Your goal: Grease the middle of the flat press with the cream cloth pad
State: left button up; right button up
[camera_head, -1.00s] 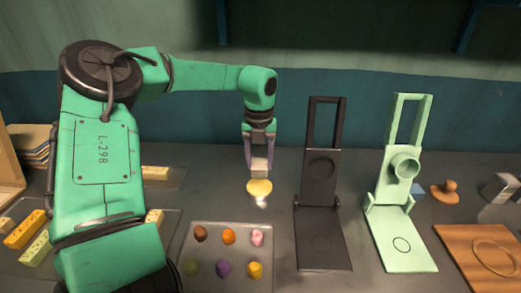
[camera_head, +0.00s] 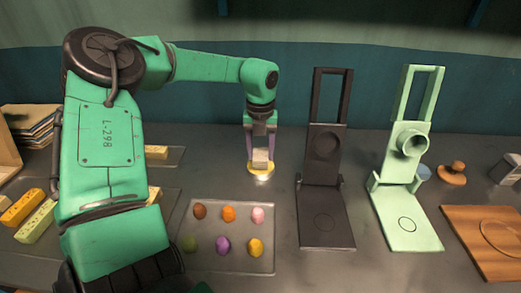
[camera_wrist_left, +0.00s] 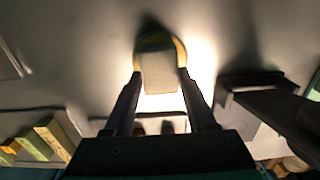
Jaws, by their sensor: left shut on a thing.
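My left gripper (camera_head: 261,150) is shut on the cream cloth pad (camera_head: 261,157) and points down. The pad hangs at the fingertips, right over a small round yellow dish (camera_head: 261,170). I cannot tell whether it touches the dish's inside. In the left wrist view the pad (camera_wrist_left: 159,72) sits between the fingers, with the dish's yellow rim (camera_wrist_left: 150,40) around its far end. Right of the gripper stand two open presses: a dark one (camera_head: 324,205) and a pale green one (camera_head: 405,215), each with a ring on its base plate. My right gripper is out of view.
A clear tray (camera_head: 230,266) holds several coloured lumps in front of the gripper. Yellow bars (camera_head: 22,207) lie at left. A wooden board (camera_head: 470,240) and an orange knob-like piece (camera_head: 452,174) are at right. Bare table separates the dish from the dark press.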

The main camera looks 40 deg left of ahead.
aim_at(261, 155)
pick_arm(q)
jog(key=shift+f+b, duration=0.45)
jog(key=shift+f, duration=0.1)
dwell(0.4)
jog(key=shift+s, duration=0.1)
dwell(1.0)
jog(key=shift+r+p, duration=2.2)
jog(key=shift+r, duration=1.4)
jog(key=shift+f, duration=0.1)
